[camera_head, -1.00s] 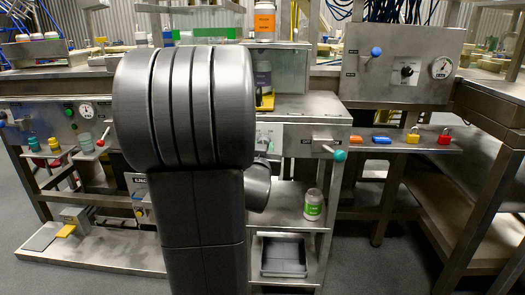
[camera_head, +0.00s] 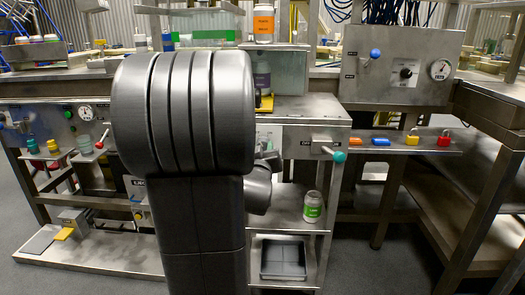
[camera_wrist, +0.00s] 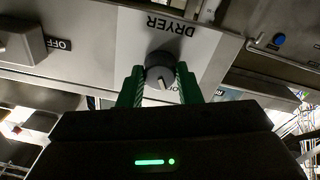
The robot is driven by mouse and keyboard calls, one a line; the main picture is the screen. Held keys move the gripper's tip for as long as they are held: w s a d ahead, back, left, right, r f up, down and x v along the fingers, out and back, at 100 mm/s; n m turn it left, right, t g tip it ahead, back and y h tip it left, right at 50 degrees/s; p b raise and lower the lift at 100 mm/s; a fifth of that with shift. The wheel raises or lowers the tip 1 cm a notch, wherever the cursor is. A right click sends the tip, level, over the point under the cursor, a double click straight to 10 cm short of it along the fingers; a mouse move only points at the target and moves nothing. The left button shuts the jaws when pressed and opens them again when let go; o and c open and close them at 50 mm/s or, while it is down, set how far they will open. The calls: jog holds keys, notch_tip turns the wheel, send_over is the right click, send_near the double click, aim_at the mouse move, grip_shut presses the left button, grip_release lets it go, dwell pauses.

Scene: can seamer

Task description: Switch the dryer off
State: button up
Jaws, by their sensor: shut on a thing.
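The dryer knob (camera_wrist: 160,66) is a round dark grey knob on a pale plate (camera_wrist: 205,45) marked DRYER, which reads upside down in the wrist view. A light pointer mark on the knob faces the lower part of the picture. My gripper (camera_wrist: 160,78) has its two green fingers on either side of the knob and is shut on it. Lettering near the fingers is partly hidden, so I cannot read the knob's setting. In the head view my arm hides the gripper and the knob.
A lever with a teal tip (camera_head: 339,156) sticks out right of my arm. A green-labelled jar (camera_head: 313,207) stands on the shelf below, above a grey tray (camera_head: 283,258). Coloured padlocks, including a red one (camera_head: 445,138), lie on the right ledge. Another control (camera_wrist: 20,45) marked OFF is at the wrist view's left.

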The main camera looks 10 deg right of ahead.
jog(key=shift+f, duration=0.1)
jog(key=o, duration=1)
jog(key=shift+s, duration=0.1)
jog(key=p+v, duration=0.2)
jog(key=v, duration=1.1)
jog(key=shift+s+p, duration=0.35)
jog(key=shift+s, duration=0.05)
jog(key=b+x, duration=0.2)
jog(key=x, duration=1.2)
jog(key=shift+a+b, duration=0.15)
jog(key=shift+b, duration=0.15)
